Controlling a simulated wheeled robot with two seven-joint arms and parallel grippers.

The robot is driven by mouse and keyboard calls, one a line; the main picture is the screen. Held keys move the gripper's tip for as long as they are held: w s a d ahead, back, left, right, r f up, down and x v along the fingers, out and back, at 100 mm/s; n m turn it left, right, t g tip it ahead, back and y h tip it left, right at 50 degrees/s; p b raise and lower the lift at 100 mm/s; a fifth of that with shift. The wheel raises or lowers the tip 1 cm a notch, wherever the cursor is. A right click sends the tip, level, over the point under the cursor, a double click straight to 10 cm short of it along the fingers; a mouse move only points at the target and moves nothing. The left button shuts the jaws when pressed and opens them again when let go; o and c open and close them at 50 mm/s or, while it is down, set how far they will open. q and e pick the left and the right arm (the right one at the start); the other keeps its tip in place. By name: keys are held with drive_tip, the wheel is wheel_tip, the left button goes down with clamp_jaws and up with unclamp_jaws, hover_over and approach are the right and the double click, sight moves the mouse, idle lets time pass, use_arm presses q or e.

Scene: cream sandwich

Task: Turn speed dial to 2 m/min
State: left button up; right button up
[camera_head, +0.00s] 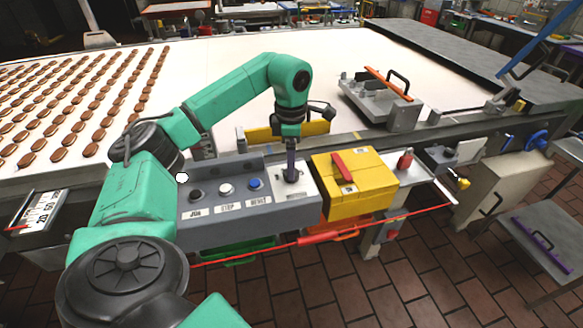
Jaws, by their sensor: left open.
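The grey control box (245,215) stands at the front edge of the conveyor, with JOG, STOP and RESET buttons along its front. A pale plate (303,187) at its right end lies under my left gripper and seems to carry the dial. The dial and its markings are mostly hidden or too small to read. My left gripper (291,176) points down over this plate, open, its fingers at or just above the dial. I cannot tell whether they touch it. My right gripper is not in view.
A yellow box (352,183) with a red handle sits right of the control box. A red cord (380,222) runs along the front. A numbered scale (41,210) is at the left. Brown biscuits (75,100) lie in rows on the white belt (220,120). A metal fixture (380,98) stands behind.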

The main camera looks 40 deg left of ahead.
use_arm(q)
drive_tip(key=shift+f, duration=0.8)
drive_tip(key=shift+d+f, duration=0.1)
drive_tip(key=shift+f, duration=0.5)
clamp_jaws()
drive_tip(key=shift+r+n+p, duration=0.1)
drive_tip(key=shift+n+p, duration=0.2)
drive_tip(key=shift+n, duration=0.2)
drive_tip(key=n+p, duration=0.1)
drive_tip(key=n, duration=0.1)
drive_tip(key=shift+n, duration=0.3)
drive_tip(key=shift+n+p, duration=0.55)
drive_tip(key=shift+n, duration=1.65)
